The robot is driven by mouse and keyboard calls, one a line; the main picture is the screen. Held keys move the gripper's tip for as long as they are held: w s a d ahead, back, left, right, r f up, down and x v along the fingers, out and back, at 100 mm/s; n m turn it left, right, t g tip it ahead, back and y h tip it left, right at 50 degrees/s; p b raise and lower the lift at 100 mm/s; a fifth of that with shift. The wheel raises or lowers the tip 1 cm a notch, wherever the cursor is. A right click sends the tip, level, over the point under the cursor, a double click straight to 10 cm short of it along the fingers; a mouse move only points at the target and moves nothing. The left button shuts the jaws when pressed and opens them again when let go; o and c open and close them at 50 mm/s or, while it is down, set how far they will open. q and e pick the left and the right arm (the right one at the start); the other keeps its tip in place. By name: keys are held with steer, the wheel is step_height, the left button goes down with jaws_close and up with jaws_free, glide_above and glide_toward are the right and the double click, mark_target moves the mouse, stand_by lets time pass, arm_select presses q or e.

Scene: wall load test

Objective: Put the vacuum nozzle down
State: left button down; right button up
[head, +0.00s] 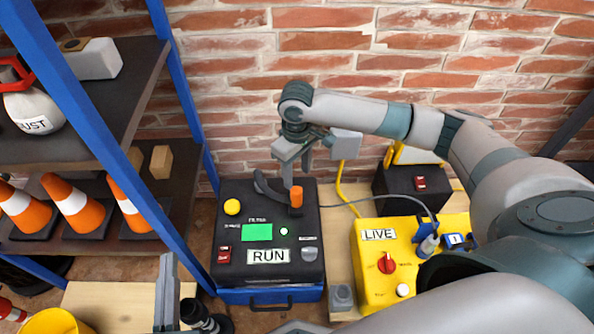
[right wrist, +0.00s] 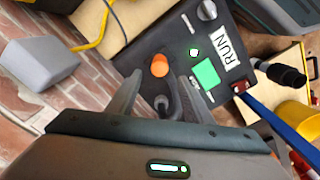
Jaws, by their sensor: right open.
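A dark curved piece (head: 266,188), which looks like the vacuum nozzle, lies on top of the black unit (head: 221,250) marked RUN. An orange cylinder (head: 297,196) stands beside its right end; I cannot tell whether they are joined. My right gripper (head: 297,178) is open just above the piece. In the right wrist view, part of the dark piece (right wrist: 163,102) shows between the open fingers (right wrist: 159,82), partly hidden; the orange cylinder (right wrist: 160,66) stands beyond the fingertips.
A yellow box (head: 358,270) marked LIVE stands right of the black unit, with cables behind. A blue-framed shelf (head: 88,188) with traffic cones (head: 76,208) is at left. A black cylindrical thing (head: 200,318) and a yellow bucket (head: 54,322) are at the bottom left.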

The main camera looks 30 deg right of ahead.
steer(key=s+a+f+n+t+y, duration=0.1)
steer(key=s+a+f+t+y, duration=0.15)
steer(key=a, duration=0.75)
steer(key=s+a+f+n+t+y, duration=0.1)
steer(key=s+a+f+y, duration=0.25)
steer(key=a, duration=0.65)
steer(key=s+a+r+t+y, duration=0.3)
steer(key=a+r+t+y, duration=0.1)
steer(key=a+r, duration=0.25)
steer(key=s+d+r+m+t+h, duration=0.1)
steer(key=s+d+r+t, duration=0.3)
steer(key=r+t, duration=0.1)
steer(key=s+d+r+m+t+h, duration=0.1)
steer(key=s+d+r+t+h, duration=0.1)
steer(key=s+r+t, duration=0.3)
step_height(320, 180, up, 3)
steer(key=shift+d+r+m+t, duration=0.2)
steer(key=shift+d+m+t, duration=0.25)
steer(key=shift+d, duration=0.45)
